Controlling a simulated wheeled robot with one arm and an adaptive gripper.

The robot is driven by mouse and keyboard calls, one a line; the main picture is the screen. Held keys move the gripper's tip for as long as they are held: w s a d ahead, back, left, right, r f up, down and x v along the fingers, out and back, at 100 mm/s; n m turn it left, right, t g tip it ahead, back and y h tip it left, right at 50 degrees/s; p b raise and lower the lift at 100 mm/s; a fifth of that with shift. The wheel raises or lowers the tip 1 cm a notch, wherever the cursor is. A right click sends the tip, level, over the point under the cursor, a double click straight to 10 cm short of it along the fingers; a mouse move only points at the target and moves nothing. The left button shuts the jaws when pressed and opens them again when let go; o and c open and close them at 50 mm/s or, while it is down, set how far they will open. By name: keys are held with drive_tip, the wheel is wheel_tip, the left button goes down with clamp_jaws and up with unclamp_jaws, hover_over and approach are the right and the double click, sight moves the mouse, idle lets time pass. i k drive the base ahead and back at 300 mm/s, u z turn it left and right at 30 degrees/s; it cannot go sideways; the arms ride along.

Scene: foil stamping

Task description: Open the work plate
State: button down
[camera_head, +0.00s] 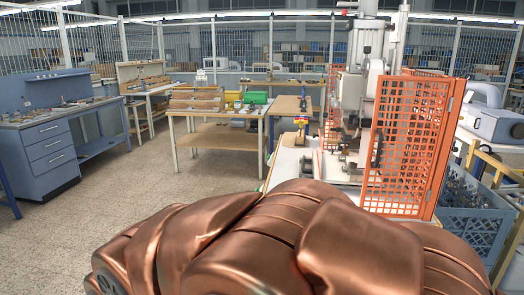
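The stamping machine (352,92) stands right of centre, a tall grey-white column with an upper head. A dark metal part (352,157) sits low on its pale bed (292,166), among small fittings. I cannot tell whether this is the work plate, or whether the plate is open or shut. An orange mesh guard panel (417,140) stands at the machine's right front and hides part of it. The large copper-coloured shape along the bottom edge appears to be my own body; it covers the near floor and the bed's front. My gripper is not in view.
A wooden-topped table (215,109) with bins stands at centre left. A blue workbench (45,155) with drawers is at far left. A blue crate (470,222) and yellow rails (496,170) are at right. The floor (120,200) at left is clear.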

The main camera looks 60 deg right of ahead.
sight(334, 169)
drive_tip(key=z, duration=2.4)
